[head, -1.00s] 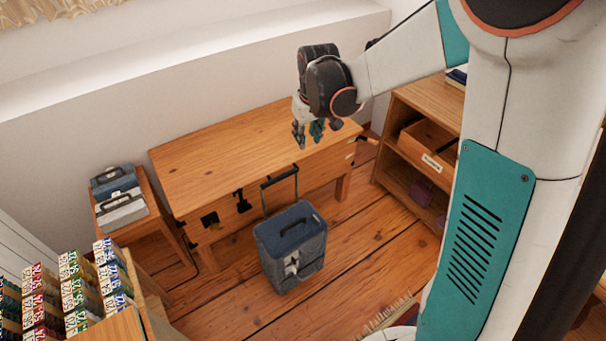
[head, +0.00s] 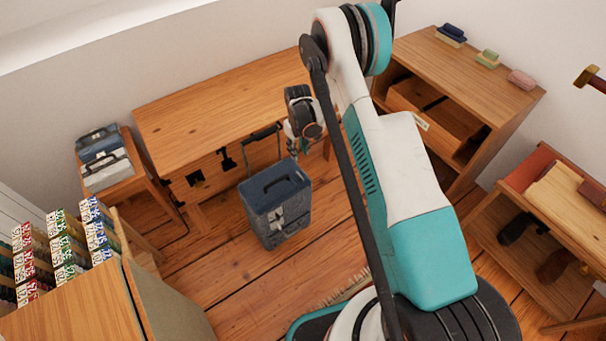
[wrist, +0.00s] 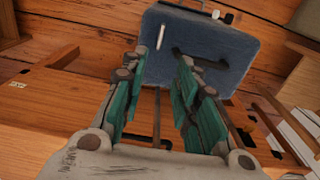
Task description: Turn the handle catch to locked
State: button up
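A blue-grey wheeled suitcase (head: 262,207) stands upright on the floor in front of the wooden bench. Its dark pull-out handle (head: 262,132) is raised at the back. A short carry handle lies on its top, and pale fittings (head: 290,217) show on its front. I cannot make out a handle catch or its position. My gripper (head: 297,150) hangs just right of the raised handle, above the suitcase's back. In the wrist view, my gripper (wrist: 163,60) is open, its green-padded fingers apart. The suitcase top (wrist: 220,50) lies beyond them, and a thin dark rod (wrist: 157,120) shows between them.
The bench (head: 215,100) stands close behind the suitcase. A stool with cases (head: 105,160) is at left, and a cabinet with small boxes (head: 80,300) at front left. An open shelf unit (head: 470,75) is at right. Some floor around the suitcase is clear.

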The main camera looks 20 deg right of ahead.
aim_at(300, 175)
notch_tip(300, 175, down, 15)
jog(key=b, duration=0.5)
jog(key=shift+s, duration=0.1)
jog(key=shift+r, duration=0.1)
grip_shut()
